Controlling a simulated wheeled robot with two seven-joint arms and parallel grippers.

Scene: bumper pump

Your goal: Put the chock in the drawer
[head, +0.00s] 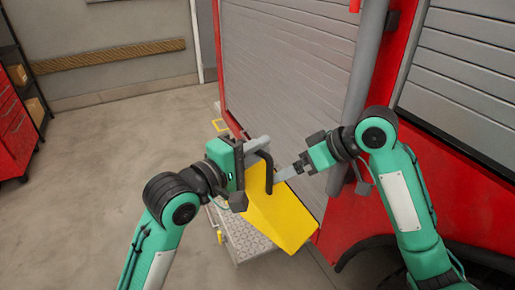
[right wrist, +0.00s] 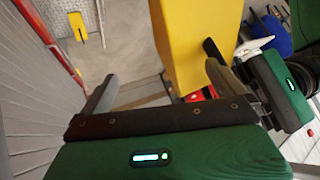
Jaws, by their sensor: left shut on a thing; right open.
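The chock (head: 283,218) is a yellow wedge with a dark handle, held up in front of the truck's shutter. My left gripper (head: 259,150) is shut on it at the handle. The chock also shows in the right wrist view (right wrist: 190,42), beyond the right finger. My right gripper (head: 291,171) is open, close to the chock's upper right side; I cannot tell whether it touches. Its open fingers show in the right wrist view (right wrist: 158,76). I cannot tell for certain which part is the drawer; a red cabinet (head: 17,128) with drawer-like fronts stands at far left.
The grey shutter (head: 290,65) and red truck body (head: 362,215) are close on the right. The concrete floor (head: 100,165) at left is clear.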

